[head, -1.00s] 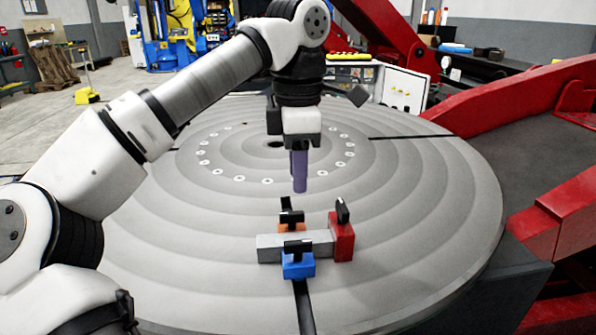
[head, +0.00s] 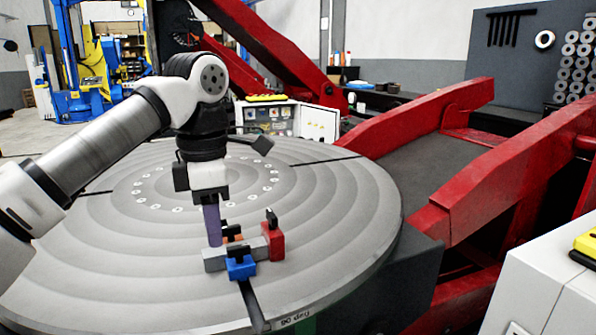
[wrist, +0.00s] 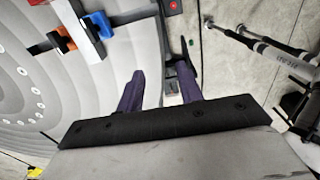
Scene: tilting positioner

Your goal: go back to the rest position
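My gripper (head: 213,225) hangs from my arm over the large round table, pointing down, its purple fingers overlapping the left end of the clamped bar in the head view. In the wrist view the two purple fingers (wrist: 160,88) stand apart with nothing held between them. The grey bar (head: 215,260) lies on the table among a blue block (head: 241,268), a red block (head: 273,241) and a mostly hidden orange block. The wrist view shows the orange block (wrist: 60,38) and blue block (wrist: 103,25) to the left of the fingers. Contact cannot be told.
The ringed grey round table (head: 340,215) fills the middle. Red beams (head: 500,165) rise at its right. A white cabinet (head: 550,290) with a yellow-topped item stands at lower right. A white control box (head: 318,124) stands behind the table.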

